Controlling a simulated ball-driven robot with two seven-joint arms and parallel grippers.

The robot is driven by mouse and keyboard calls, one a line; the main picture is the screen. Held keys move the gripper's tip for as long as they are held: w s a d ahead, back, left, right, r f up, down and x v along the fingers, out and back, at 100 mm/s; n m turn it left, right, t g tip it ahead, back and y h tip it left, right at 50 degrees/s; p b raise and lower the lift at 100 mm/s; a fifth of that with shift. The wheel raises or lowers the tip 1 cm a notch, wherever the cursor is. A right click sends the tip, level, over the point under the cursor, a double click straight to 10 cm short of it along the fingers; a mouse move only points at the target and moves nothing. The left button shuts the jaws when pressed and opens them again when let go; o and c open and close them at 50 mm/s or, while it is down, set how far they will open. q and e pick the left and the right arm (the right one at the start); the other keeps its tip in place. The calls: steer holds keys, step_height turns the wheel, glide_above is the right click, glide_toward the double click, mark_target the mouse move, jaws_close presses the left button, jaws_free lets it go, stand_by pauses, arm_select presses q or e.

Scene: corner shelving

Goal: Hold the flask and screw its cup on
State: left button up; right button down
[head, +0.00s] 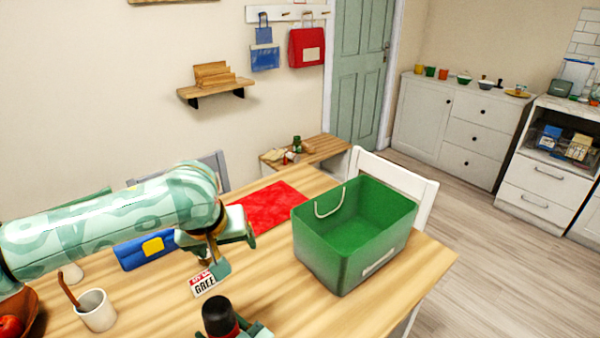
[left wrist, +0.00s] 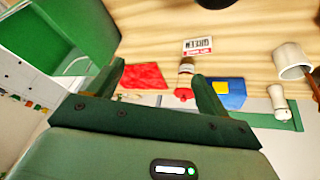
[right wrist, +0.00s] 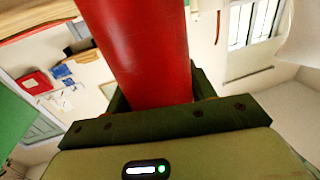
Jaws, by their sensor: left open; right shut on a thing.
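The flask is red, with a black top (head: 218,314), and stands out at the bottom of the head view. I cannot tell whether that top is the cup or a stopper. My right gripper (head: 245,331) is shut on its red body (right wrist: 147,45), which fills the jaws in the right wrist view. My left gripper (head: 236,255) is open above the table, beyond the flask. Its jaws (left wrist: 158,76) are empty in the left wrist view, where a dark round edge (left wrist: 214,3) shows at the top. No separate cup is clearly in view.
A green crate (head: 335,262) stands on the wooden table (head: 165,312) at right. A white mug (head: 95,313), a GREEN card (head: 203,283), a blue-and-yellow item (head: 143,250) and a red cloth (head: 272,205) lie around. A red-capped bottle (left wrist: 185,80) shows beyond the left jaws.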

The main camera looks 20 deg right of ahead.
arm_select(q)
steer(key=w+d+r+m+t+h, duration=0.55)
steer(key=d+r+m, duration=0.25)
steer(key=m, duration=0.7)
arm_select(e)
steer(key=shift+c, duration=2.2)
jaws_free()
arm_select(q)
steer(key=s+d+r+m+g+h, duration=0.2)
steer(key=s+d+m+h, duration=0.1)
steer(key=m, duration=0.7)
steer(key=s+d+r+m+g+h, duration=0.2)
steer(key=s+d+m+g+h, duration=0.1)
steer(key=m, duration=0.8)
steer(key=shift+d+r+m+h, duration=0.3)
steer(key=shift+d+h, duration=0.1)
steer(key=shift+h, duration=0.25)
